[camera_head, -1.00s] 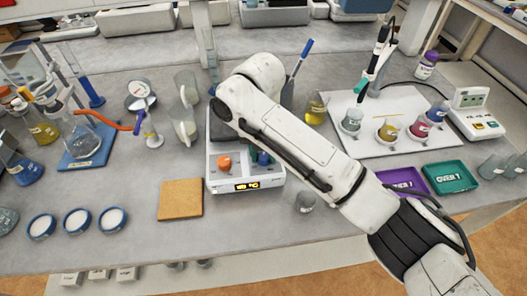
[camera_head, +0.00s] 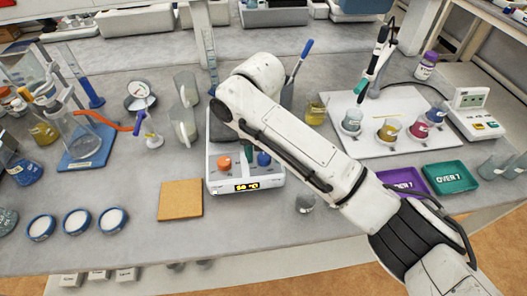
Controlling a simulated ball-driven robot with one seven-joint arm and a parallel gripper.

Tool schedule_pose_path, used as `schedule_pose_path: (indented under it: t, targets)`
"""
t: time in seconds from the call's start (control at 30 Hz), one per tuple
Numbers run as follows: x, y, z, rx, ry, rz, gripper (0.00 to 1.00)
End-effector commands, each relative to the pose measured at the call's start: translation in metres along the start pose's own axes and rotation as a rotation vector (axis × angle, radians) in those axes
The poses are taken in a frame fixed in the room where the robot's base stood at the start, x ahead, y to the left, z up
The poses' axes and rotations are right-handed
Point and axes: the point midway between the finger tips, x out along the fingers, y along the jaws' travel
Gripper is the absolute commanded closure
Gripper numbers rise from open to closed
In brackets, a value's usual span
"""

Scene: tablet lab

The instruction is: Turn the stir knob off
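The hotplate stirrer (camera_head: 212,181) is a white unit with a dark top plate, at the middle of the bench. Its front panel carries an orange knob (camera_head: 224,163) on the left and a blue knob (camera_head: 263,159) on the right. I cannot read which one is the stir knob.
A tan square pad (camera_head: 180,200) lies left of the hotplate. Left are glassware on a blue stand (camera_head: 88,160) and several white dishes; right is a white board (camera_head: 385,145) with beakers.

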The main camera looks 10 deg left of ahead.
Motion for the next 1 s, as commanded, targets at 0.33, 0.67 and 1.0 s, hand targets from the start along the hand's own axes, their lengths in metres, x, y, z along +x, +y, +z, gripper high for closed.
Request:
schedule_pose_path:
  t: [0.33, 0.67, 1.0]
  targets:
    - [-0.005, 0.000, 0.000, 0.001, 0.000, 0.001, 0.40]
    - [-0.065, -0.001, 0.001, -0.001, -0.005, 0.000, 0.40]
    - [-0.105, 0.000, 0.001, 0.001, -0.001, -0.001, 0.40]
